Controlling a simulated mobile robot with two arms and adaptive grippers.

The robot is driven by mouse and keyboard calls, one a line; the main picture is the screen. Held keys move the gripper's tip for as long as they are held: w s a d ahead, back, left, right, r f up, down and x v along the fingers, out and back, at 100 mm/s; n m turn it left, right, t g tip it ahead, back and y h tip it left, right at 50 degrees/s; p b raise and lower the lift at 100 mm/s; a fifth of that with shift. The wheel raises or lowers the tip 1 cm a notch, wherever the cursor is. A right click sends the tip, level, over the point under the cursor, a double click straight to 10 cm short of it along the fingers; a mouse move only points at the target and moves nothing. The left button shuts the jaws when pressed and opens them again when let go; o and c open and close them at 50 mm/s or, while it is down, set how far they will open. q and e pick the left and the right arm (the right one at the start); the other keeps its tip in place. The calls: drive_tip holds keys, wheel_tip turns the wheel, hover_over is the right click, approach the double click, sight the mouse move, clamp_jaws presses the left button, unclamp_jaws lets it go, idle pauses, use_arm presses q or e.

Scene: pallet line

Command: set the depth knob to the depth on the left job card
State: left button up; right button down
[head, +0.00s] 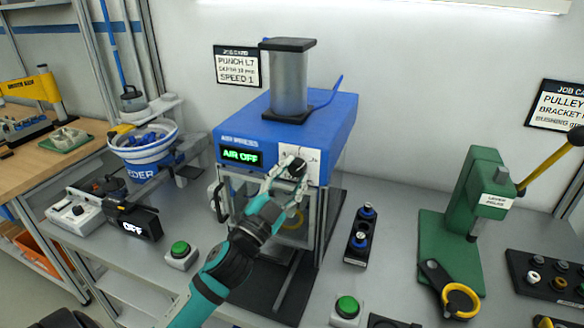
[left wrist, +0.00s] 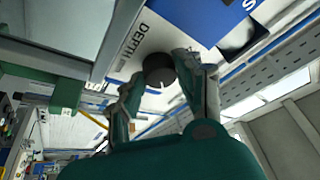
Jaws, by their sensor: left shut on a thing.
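The left job card (head: 237,66) hangs on the wall behind the blue air press (head: 326,110). It reads PUNCH LT and SPEED 1; its depth figure is too small to read surely. The black depth knob (head: 298,168) sits on a white plate on the press front, right of the green AIR OFF display (head: 240,155). My left gripper (head: 285,170) is shut on the knob, its fingers on either side. In the left wrist view the knob (left wrist: 158,68) shows a white pointer mark beside the word DEPTH; the scale is mostly hidden. My right gripper is not in view.
Green buttons (head: 181,252) stand on the bench; another (head: 346,307) is at the front. A black box with blue knobs (head: 360,236) is right of the press. A green lever press (head: 455,220) stands farther right. A feeder bowl (head: 143,150) is at left.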

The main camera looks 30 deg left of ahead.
use_arm(q)
drive_tip(key=shift+r+m+h+p, duration=0.2)
drive_tip(key=shift+m+h+p, duration=0.45)
drive_tip(key=shift+m, duration=0.65)
drive_tip(key=o, duration=1.1)
drive_tip(key=shift+f, duration=0.1)
drive_tip(key=shift+o, duration=0.2)
drive_tip(key=shift+g, duration=0.3)
drive_tip(key=shift+s+f, duration=0.1)
drive_tip(key=shift+s+f, duration=0.15)
drive_tip(key=shift+s, duration=0.15)
drive_tip(key=v, duration=1.1)
